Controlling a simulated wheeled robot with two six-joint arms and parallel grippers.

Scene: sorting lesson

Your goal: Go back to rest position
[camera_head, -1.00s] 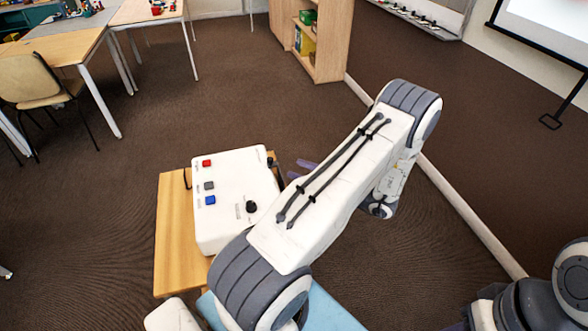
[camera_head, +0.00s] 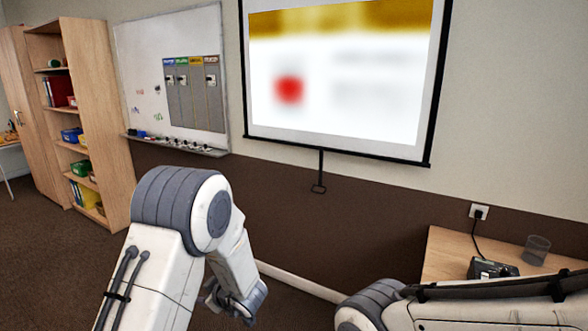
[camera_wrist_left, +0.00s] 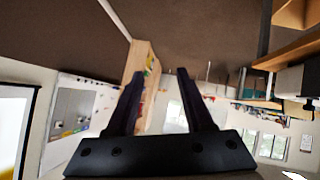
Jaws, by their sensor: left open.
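My left gripper (camera_wrist_left: 158,82) shows in the left wrist view as two dark fingers standing apart. Nothing is between them. The camera on this wrist sees the room upside down, and the fingers point out into open air. In the head view my left arm rises from the lower left, bends at the elbow and hangs down in front of the brown lower wall. The gripper end of that arm is small and dark there, and its fingers cannot be made out. My right arm crosses the lower right of the head view; its gripper is not in the picture.
A wooden shelf unit (camera_head: 112,115) stands at the left. A whiteboard (camera_head: 140,66) and a projection screen (camera_head: 340,150) hang on the wall. Floor shows at lower left.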

